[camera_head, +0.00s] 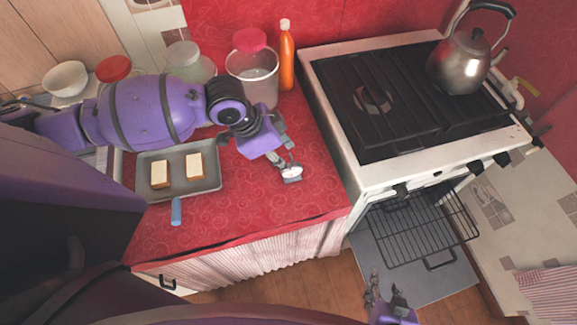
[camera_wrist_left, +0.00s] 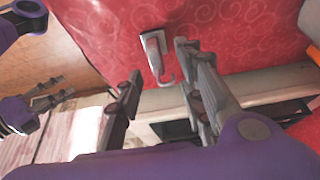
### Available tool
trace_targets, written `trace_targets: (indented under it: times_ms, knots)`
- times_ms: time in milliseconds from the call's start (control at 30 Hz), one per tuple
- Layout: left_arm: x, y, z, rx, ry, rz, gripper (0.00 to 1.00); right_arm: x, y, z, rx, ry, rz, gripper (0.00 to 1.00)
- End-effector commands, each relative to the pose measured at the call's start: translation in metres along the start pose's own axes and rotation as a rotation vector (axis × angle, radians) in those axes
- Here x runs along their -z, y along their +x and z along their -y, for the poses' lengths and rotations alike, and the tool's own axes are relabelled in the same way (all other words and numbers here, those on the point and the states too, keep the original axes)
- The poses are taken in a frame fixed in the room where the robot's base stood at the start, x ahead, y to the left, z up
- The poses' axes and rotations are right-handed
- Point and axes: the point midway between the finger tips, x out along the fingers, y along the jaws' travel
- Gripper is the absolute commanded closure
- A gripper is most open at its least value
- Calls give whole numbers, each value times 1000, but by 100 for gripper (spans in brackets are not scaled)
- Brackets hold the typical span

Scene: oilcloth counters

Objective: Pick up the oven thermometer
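Whether a finger touches the thermometer I cannot tell. My right gripper (camera_head: 384,290) is low in front of the oven, with spread fingers and empty; it also shows in the left wrist view (camera_wrist_left: 50,95).
A grey tray (camera_head: 204,184) with two bread-like pieces and a blue-handled tool (camera_head: 176,211) lie left of the thermometer. A bin with a pink top (camera_head: 255,85) and an orange bottle (camera_head: 286,60) stand behind. The stove (camera_head: 355,175) is at right, its oven open with a rack (camera_head: 425,225).

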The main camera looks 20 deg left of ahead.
Motion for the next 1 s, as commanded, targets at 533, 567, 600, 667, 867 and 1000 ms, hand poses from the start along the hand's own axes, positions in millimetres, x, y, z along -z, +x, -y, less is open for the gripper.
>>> trace_targets:
  times_ms: [533, 567, 600, 667, 867, 1000]
  knots:
    - [3, 68, -5, 0, 1, -3, 65, 8, 1, 0, 1, -2, -12, 60]
    - [3, 70, -5, 1, 1, -3, 65, 8, 1, 0, 1, -2, -12, 60]
    - [3, 71, -4, 1, 1, -2, 65, 8, 1, 0, 1, -2, -12, 60]
    - [2, 71, -4, 2, 2, -2, 65, 8, 2, 0, 1, -2, -12, 60]
    - [3, 71, -4, 2, 2, -3, 74, 8, 2, 0, 1, -1, -11, 60]
    - [3, 71, -4, 2, 2, -3, 92, 8, 2, 1, 1, 0, -11, 60]
